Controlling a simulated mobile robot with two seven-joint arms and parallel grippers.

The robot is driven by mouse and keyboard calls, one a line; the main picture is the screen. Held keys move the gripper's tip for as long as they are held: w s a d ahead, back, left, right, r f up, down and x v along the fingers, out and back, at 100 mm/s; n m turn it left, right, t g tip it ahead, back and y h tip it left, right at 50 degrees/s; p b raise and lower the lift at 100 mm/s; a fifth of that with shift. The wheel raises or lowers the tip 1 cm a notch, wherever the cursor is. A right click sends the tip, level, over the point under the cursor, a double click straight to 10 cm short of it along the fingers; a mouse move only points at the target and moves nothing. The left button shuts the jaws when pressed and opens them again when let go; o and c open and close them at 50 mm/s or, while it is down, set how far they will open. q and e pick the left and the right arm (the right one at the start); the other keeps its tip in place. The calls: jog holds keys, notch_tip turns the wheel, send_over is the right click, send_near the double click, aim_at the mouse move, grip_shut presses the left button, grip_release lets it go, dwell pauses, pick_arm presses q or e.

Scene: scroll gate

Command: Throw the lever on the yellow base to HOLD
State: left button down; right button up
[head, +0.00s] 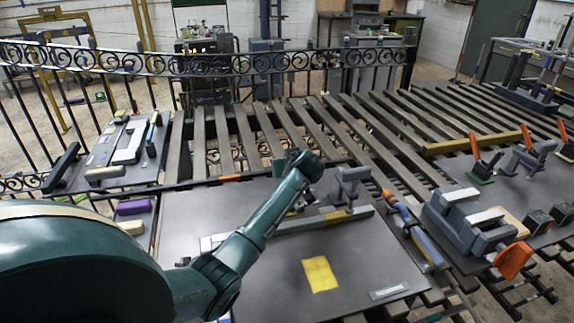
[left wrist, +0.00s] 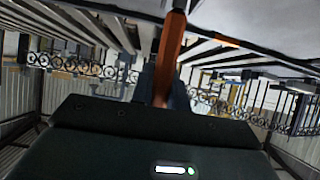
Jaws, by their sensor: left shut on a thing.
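In the left wrist view, an orange-brown lever handle (left wrist: 170,50) runs up from between the jaws of my left gripper (left wrist: 165,90), which is shut on it. In the head view, my left arm reaches over the large grey panel (head: 230,215) and bends down; its forearm hides most of the hand, the handle and the lever's base. I cannot make out a yellow base or a HOLD mark, so the lever's position cannot be read. My right gripper is in neither view.
A grey clamp and bar (head: 350,185) stand on the panel beside my left arm, with a yellow sheet (head: 320,273) nearer. A black scroll fence (head: 270,62) runs behind.

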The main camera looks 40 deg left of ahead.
pick_arm(q)
jog(key=c, duration=1.4)
grip_release()
jog(key=shift+o, duration=0.2)
jog(key=b+v, duration=0.1)
jog(key=v, duration=1.2)
jog(key=shift+d, duration=0.1)
jog(key=shift+c, duration=0.4)
